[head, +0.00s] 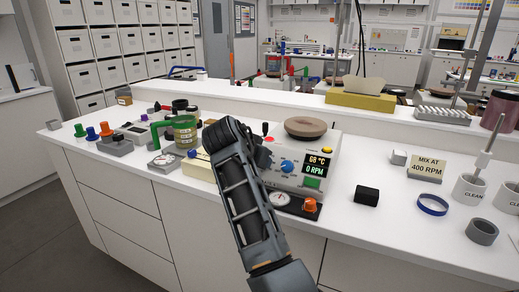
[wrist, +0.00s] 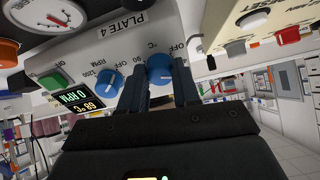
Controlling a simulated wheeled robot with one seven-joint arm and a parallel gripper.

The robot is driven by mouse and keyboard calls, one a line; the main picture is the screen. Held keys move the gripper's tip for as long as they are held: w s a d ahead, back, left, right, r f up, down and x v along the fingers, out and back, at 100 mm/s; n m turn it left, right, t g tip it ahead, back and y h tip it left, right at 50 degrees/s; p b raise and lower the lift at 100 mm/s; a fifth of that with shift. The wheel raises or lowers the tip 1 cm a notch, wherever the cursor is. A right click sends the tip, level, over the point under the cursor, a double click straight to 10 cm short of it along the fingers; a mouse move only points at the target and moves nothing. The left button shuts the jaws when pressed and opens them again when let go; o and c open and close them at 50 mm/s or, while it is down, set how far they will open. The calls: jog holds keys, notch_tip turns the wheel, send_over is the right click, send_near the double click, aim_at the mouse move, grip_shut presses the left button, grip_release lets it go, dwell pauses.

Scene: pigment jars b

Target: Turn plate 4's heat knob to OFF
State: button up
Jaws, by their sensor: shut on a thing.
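Plate 4 (head: 327,150) is a white hotplate with a round brown top (head: 306,127). Its display (head: 316,164) reads 68 °C and 0 RPM. In the wrist view, upside down, the label PLATE 4 (wrist: 100,22) shows above two blue knobs. The heat knob (wrist: 159,66), marked °C and OFF, sits between my fingertips. My gripper (wrist: 159,84) is shut on it. The knob's pointer is too hidden to read. The RPM knob (wrist: 109,82) stands beside it, clear of my fingers. In the head view my gripper (head: 264,157) hides the heat knob.
A black base with a dial and an orange knob (head: 310,204) stands close in front of the plate. A black block (head: 367,195) and a blue ring (head: 432,204) lie to the right. A jar (head: 185,132) and a green-handled thing stand left. A MIX AT 400 RPM sign (head: 429,166) stands right.

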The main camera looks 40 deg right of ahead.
jog(key=n+p, duration=0.6)
jog(key=shift+s+r+n+t, duration=0.15)
jog(key=shift+n+t, duration=0.15)
jog(key=shift+n, duration=0.1)
jog(key=shift+n+y+p, duration=0.4)
jog(key=shift+n+p, duration=0.65)
jog(key=shift+n, duration=1.05)
jog(key=shift+f, duration=0.2)
jog(key=o, duration=1.1)
jog(key=shift+c, duration=0.2)
jog(key=b+v, duration=0.1)
jog(key=v, duration=0.6)
jog(key=shift+s+a+r, duration=0.15)
jog(key=shift+a+r, duration=0.1)
